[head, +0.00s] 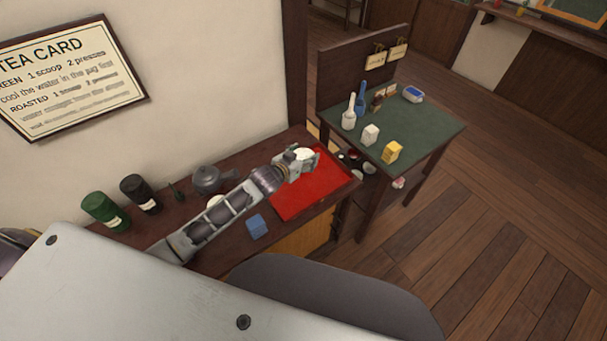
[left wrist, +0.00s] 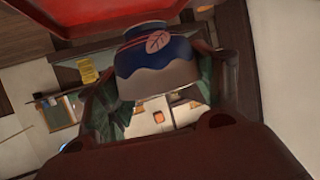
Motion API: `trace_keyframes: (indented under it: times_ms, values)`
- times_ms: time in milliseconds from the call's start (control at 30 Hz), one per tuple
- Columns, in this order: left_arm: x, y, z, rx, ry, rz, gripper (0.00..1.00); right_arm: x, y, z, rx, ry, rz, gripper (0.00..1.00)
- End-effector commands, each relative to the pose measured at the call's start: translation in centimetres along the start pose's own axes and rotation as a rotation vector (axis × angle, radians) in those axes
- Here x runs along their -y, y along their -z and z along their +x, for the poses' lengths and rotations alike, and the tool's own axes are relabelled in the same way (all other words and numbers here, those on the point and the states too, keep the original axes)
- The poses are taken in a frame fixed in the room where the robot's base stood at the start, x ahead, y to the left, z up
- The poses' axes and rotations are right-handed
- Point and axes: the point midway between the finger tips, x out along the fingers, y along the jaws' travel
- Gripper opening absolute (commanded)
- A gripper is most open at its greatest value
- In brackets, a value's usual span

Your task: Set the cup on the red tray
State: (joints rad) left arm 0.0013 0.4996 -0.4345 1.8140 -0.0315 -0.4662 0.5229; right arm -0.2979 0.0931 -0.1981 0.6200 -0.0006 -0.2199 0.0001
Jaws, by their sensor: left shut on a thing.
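The red tray (head: 315,195) lies at the right end of the dark wooden counter. My left gripper (head: 300,158) is over the tray's back part, shut on the cup (head: 304,153), whose pale inside shows from above. In the left wrist view the cup (left wrist: 155,62) is dark blue with a leaf emblem and a pale band, between the fingers (left wrist: 160,95). I cannot tell whether the cup touches the tray. My right gripper is not in view.
On the counter are a grey teapot (head: 208,180), a blue block (head: 256,226), a green canister (head: 103,211) and a black canister (head: 140,194).

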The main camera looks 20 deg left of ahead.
Motion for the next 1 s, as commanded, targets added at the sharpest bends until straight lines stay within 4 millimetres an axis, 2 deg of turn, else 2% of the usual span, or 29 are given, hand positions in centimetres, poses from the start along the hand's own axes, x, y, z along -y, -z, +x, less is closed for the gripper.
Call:
trace_keyframes:
  times_ms: [200, 300, 567, 767, 1000]
  values:
    - [-0.1, -2.9, 1.2, 0.002, 0.0, -0.003, 0.37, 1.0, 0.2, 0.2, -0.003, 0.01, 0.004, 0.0]
    - [-0.1, -3.7, 1.6, 0.0, -0.001, -0.002, 0.37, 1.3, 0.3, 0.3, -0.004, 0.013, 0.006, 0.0]
    - [-0.1, -4.2, 1.8, -0.001, -0.001, -0.001, 0.37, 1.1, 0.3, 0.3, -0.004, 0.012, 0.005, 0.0]
    - [-0.1, -4.3, 1.8, -0.001, -0.001, -0.001, 0.37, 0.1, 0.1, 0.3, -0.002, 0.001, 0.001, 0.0]
    - [-0.1, -6.2, 2.6, 0.0, -0.001, -0.002, 0.37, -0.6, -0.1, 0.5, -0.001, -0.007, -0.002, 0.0]
